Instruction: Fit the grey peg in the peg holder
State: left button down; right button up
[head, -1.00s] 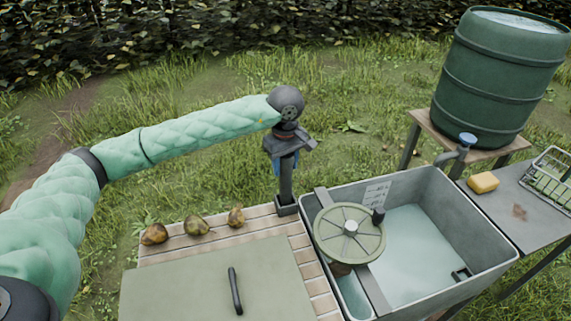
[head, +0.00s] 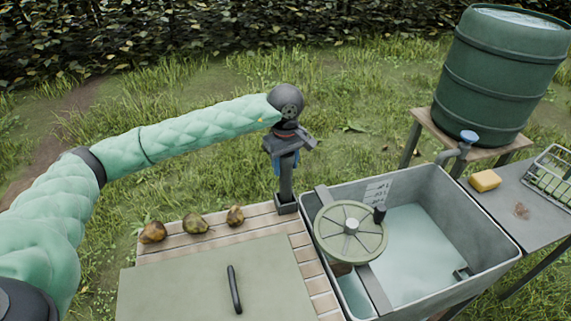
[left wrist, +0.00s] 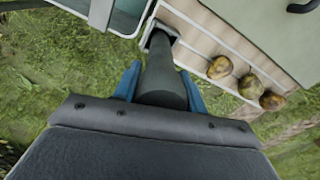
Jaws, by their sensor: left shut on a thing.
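The grey peg (head: 286,184) is a dark upright rod at the far right corner of the slatted table. My left gripper (head: 286,165) is shut on it from above, with blue fingers on either side. The left wrist view shows the peg (left wrist: 162,72) between the blue fingers of the left gripper (left wrist: 160,84). The peg holder (head: 287,206) is a dark square socket on the table corner, and it also shows in the left wrist view (left wrist: 151,31). The peg's lower end meets the holder's opening; how deep it sits is hidden. My right gripper is not in view.
A metal sink (head: 430,185) with a round wheel (head: 350,245) stands right of the holder. A green barrel (head: 500,75) stands behind, right.

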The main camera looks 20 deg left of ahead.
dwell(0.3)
pick_arm(q)
jog(key=shift+c, duration=1.2)
grip_release()
jog(key=shift+f, duration=0.1)
jog(key=shift+r+p, duration=0.4)
jog(key=shift+r, duration=2.6)
